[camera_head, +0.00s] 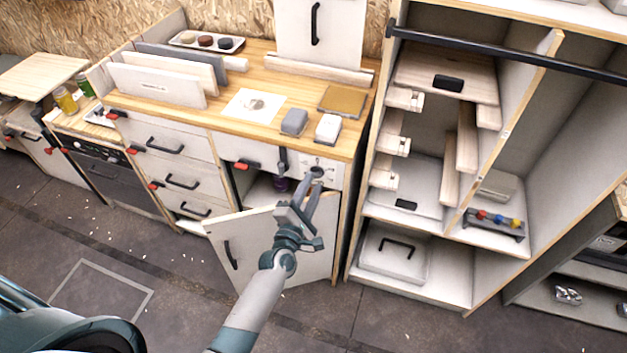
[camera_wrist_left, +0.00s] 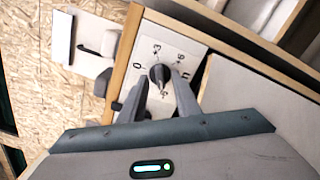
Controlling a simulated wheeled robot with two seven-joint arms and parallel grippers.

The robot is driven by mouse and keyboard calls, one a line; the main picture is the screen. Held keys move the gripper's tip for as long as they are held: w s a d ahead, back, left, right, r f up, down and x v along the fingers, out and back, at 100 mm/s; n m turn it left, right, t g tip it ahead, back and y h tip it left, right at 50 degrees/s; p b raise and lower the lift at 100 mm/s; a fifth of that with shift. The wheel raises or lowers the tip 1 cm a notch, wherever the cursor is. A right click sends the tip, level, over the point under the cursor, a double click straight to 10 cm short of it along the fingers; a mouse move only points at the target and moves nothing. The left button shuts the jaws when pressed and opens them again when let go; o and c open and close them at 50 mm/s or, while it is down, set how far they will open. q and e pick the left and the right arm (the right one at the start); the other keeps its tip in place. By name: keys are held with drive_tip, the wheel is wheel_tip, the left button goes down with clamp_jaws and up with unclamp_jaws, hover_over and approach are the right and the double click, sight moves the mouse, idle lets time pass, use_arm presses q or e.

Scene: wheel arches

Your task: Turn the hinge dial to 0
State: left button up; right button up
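The hinge dial is a small dark knob (camera_wrist_left: 160,76) on a pale panel with the marks 0, +3 and +6 around it. In the head view the dial (camera_head: 317,172) sits on the panel at the right end of the counter front, partly covered by my gripper. My left gripper (camera_head: 311,188) reaches up to it. In the left wrist view its fingers (camera_wrist_left: 161,88) stand apart on either side of the knob, with narrow gaps seeming to show; contact is unclear. I cannot tell which mark the knob points to. My right gripper is not in view.
A cabinet door (camera_head: 275,250) hangs open below the dial, beside my left forearm. A dark lever-like handle (camera_head: 282,160) is just left of the dial. An open shelf unit (camera_head: 352,262) stands to the right. Grey and white blocks (camera_head: 294,122) lie on the counter above.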

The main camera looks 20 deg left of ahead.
use_arm(q)
drive_tip(key=shift+w, duration=0.95)
drive_tip(key=shift+c, duration=0.6)
clamp_jaws()
